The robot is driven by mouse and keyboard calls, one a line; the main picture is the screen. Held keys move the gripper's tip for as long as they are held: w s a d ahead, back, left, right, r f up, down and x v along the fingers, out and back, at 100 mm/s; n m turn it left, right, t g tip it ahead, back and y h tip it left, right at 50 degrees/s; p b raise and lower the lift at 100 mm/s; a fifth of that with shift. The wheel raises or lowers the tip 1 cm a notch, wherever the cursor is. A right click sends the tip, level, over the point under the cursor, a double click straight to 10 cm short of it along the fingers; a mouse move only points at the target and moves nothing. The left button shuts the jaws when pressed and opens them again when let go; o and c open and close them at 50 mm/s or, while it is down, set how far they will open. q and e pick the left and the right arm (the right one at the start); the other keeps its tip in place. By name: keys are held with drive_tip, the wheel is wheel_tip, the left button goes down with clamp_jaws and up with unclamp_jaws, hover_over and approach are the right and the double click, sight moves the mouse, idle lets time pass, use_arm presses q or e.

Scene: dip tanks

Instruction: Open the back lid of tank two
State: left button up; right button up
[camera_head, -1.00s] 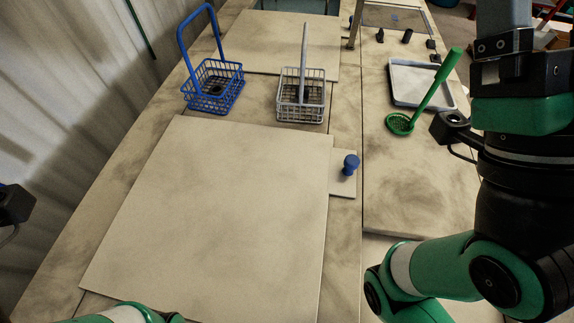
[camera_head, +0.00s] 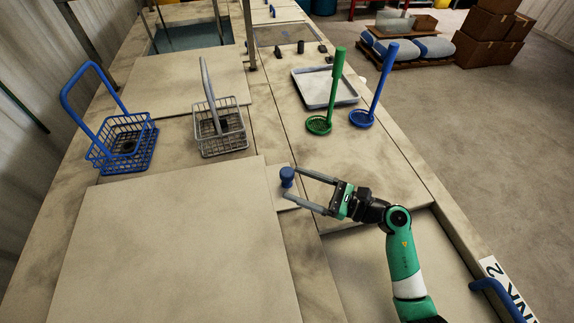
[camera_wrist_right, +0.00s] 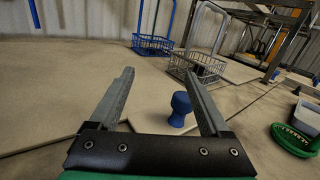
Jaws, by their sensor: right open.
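A large pale lid panel (camera_head: 180,250) lies flat in the near left of the head view. A small plate (camera_head: 291,200) at its right edge carries a short blue knob (camera_head: 287,177). My right gripper (camera_head: 291,183) is open, its fingers pointing left at the knob. In the right wrist view the blue knob (camera_wrist_right: 180,108) shows between the open fingers (camera_wrist_right: 160,75), closer to the right finger. Contact cannot be told. A second pale lid panel (camera_head: 190,85) lies farther back, flat. My left gripper is not in view.
A blue wire basket (camera_head: 123,143) and a grey one (camera_head: 220,135) stand beyond the near panel. A tray (camera_head: 325,88), a green strainer (camera_head: 320,124) and a blue strainer (camera_head: 362,118) are at right. A partly cut-off label (camera_head: 505,285) ends in 2, beside a blue handle (camera_head: 495,290).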

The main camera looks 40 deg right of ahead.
sight(293, 177)
drive_tip(key=s+d+f+m+h, duration=0.1)
drive_tip(key=f, duration=0.1)
drive_tip(key=s+d+f+m+h, duration=0.1)
drive_tip(key=d, duration=0.1)
drive_tip(key=s+d+f+m, duration=0.1)
drive_tip(key=d+f, duration=0.1)
drive_tip(key=shift+s+d+f+t+h, duration=0.15)
drive_tip(key=shift+d+f+t+h, duration=0.15)
drive_tip(key=shift+h, duration=0.1)
drive_tip(key=shift+d+r, duration=0.1)
drive_tip(key=shift+d, duration=0.15)
drive_tip(key=x, duration=0.6)
drive_tip(key=b+x, duration=0.1)
drive_tip(key=x, duration=0.5)
drive_tip(key=shift+r, duration=0.25)
clamp_jaws()
